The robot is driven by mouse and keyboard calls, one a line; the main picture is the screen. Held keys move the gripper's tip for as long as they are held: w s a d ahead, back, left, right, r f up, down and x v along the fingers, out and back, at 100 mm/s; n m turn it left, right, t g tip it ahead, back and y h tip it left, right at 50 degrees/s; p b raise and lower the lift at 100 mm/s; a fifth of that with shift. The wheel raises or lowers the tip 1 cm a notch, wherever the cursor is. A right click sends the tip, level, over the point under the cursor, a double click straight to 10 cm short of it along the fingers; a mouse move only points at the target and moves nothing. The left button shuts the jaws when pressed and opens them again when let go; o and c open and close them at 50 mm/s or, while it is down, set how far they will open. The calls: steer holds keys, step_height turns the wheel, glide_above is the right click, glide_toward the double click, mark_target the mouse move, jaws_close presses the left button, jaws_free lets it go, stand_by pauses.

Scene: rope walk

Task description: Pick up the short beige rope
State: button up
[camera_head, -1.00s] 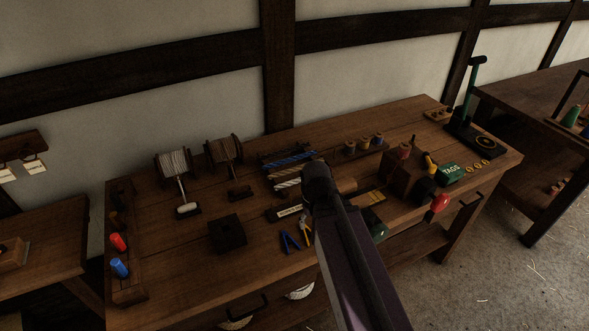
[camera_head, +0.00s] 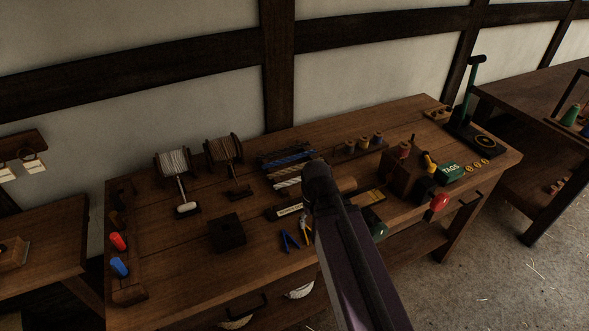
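A short beige rope (camera_head: 288,183) lies on the workbench (camera_head: 180,245), left of my arm's upper end. It is the nearest of a small group of ropes. A blue rope (camera_head: 292,158) lies behind it. My arm rises from the lower right and its dark joint covers the bench just right of the ropes. My gripper's fingers cannot be made out; they are hidden behind the arm or lost in the dark.
A dark block (camera_head: 227,232) and blue-handled pliers (camera_head: 290,240) lie in front of the ropes. Two reels stand behind left, including a pale one (camera_head: 174,163). Thread spools (camera_head: 363,143) stand behind right. A wooden box (camera_head: 402,172) is right of my arm. Bare bench lies front left.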

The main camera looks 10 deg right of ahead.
steer(key=w+d+r+n+t+p, duration=0.1)
steer(key=w+d+r+n+p, duration=0.1)
steer(key=w+r+n+p, duration=0.4)
steer(key=w+d+r+n+t+p, duration=0.1)
steer(key=w+d+r+n+p, duration=0.2)
steer(key=w+n, duration=1.2)
step_height(320, 180, up, 4)
steer(key=w+p, duration=0.3)
steer(key=shift+d+f+t+y, duration=0.2)
steer(key=shift+t+y, duration=0.2)
steer(key=shift+f, duration=0.1)
steer(key=b, duration=0.9)
glide_toward(296, 168)
steer(key=w+d+f, duration=0.1)
steer(key=d+f, duration=0.1)
steer(key=w+d+f, duration=0.1)
steer(key=w+f, duration=0.1)
steer(key=shift+d, duration=0.4)
steer(key=shift+f, duration=0.1)
steer(key=shift+b+x, duration=2.3)
steer(key=shift+x, duration=0.2)
steer(key=shift+s+d, duration=0.1)
steer(key=shift+d, duration=0.05)
